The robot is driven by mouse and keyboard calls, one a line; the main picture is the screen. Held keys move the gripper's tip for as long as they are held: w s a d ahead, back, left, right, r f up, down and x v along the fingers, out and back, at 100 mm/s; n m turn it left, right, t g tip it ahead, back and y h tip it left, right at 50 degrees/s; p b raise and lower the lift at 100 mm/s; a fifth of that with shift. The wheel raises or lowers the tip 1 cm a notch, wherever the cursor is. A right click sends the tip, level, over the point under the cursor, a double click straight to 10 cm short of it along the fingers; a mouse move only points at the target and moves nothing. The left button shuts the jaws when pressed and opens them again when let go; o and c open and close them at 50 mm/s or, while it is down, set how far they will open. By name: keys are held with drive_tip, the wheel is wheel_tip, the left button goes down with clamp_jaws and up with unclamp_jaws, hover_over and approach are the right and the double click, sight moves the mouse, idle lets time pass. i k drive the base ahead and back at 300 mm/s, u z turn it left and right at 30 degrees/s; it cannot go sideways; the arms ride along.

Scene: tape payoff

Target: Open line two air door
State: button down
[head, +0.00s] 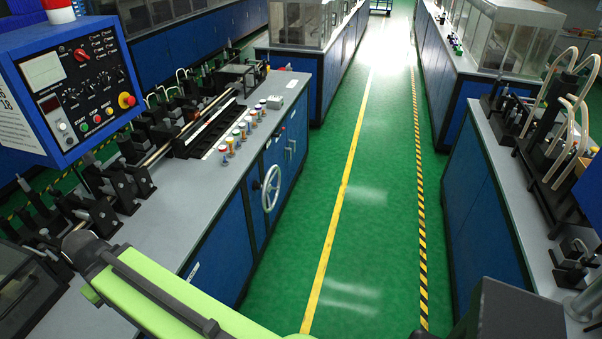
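No label reading line two or air door is legible, so I cannot tell which part is the air door. On the left bench's blue front, a white handwheel (271,188) stands out toward the aisle. Past it, a blue cabinet door (283,165) with pale handles (291,150) appears shut. A small red and dark fitting (281,133) sits above, near the bench edge. A green arm link of mine crosses the bottom left. My gripper's fingers are not in view.
A blue control panel (75,85) overhangs the left bench (190,190). Several coloured knobs (238,133) line the benchtop edge. The green aisle floor (370,200) is clear, with a yellow line (342,195) and a striped line (419,200). Another bench (490,175) borders the right.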

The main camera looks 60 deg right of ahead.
sight(276, 153)
drive_tip(key=u, duration=0.05)
drive_tip(key=k, duration=0.1)
drive_tip(key=z, duration=2.95)
drive_tip(key=i, duration=2.85)
drive_tip(key=u, duration=5.75)
drive_tip(key=i, duration=0.1)
drive_tip(key=z, duration=2.95)
